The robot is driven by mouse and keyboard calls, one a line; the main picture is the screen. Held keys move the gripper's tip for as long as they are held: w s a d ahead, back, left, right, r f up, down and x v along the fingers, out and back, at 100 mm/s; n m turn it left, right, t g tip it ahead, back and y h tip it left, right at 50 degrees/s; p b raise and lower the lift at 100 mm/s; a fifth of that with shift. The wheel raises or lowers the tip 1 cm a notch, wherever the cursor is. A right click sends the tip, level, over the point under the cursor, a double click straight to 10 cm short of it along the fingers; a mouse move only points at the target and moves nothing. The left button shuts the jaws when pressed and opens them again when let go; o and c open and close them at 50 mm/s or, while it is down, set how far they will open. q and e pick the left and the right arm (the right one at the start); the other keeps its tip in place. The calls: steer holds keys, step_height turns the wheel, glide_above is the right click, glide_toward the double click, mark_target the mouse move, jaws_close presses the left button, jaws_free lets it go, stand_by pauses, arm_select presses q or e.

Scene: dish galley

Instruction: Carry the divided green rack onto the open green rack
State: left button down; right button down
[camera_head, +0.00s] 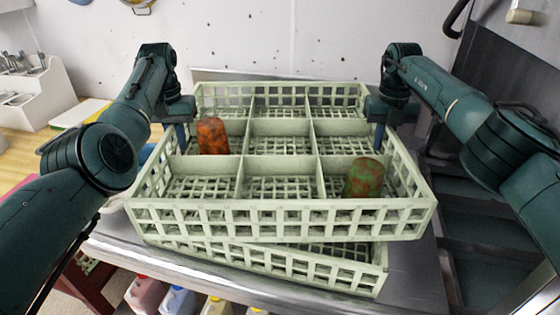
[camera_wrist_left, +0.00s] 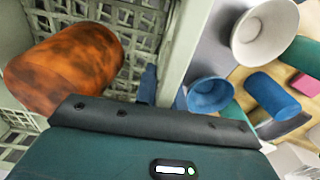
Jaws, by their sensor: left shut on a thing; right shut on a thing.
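The divided green rack (camera_head: 282,218) is pale green, with a grid of compartments. It is over the open green rack (camera_head: 300,268), whose front wall shows below it, turned slightly; I cannot tell whether they touch. A rusty orange cup (camera_head: 212,136) stands in a left compartment, and shows large in the left wrist view (camera_wrist_left: 65,68). A mottled green-brown cup (camera_head: 364,178) stands in the front right compartment. My left gripper (camera_head: 183,136) is shut on the left wall of the divided rack. My right gripper (camera_head: 379,136) is shut on its right wall. The open rack's inside is mostly hidden.
Both racks are over a grey metal counter (camera_head: 420,275). In the left wrist view, a blue bowl (camera_wrist_left: 210,94), a white bowl (camera_wrist_left: 264,32) and a blue cup (camera_wrist_left: 272,96) are beside the rack. Coloured bottles (camera_head: 180,300) are below the counter's front edge.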

arm_select(q)
steer(key=shift+f, duration=0.2)
arm_select(e)
steer(key=shift+f, duration=0.3)
arm_select(q)
steer(key=c, duration=1.9)
jaws_free()
steer(key=shift+f, duration=0.25)
arm_select(e)
steer(key=c, duration=1.9)
jaws_free()
steer(key=shift+f, duration=0.1)
arm_select(q)
steer(key=o, duration=0.3)
steer(key=shift+s+r, duration=0.1)
arm_select(e)
steer(key=o, duration=0.3)
steer(key=shift+s, duration=0.1)
arm_select(q)
steer(key=shift+o, duration=0.6)
arm_select(e)
steer(key=shift+o, duration=0.6)
arm_select(q)
step_height(320, 180, up, 7)
steer(key=shift+r, duration=0.2)
arm_select(e)
step_height(320, 180, up, 5)
steer(key=shift+r, duration=1.3)
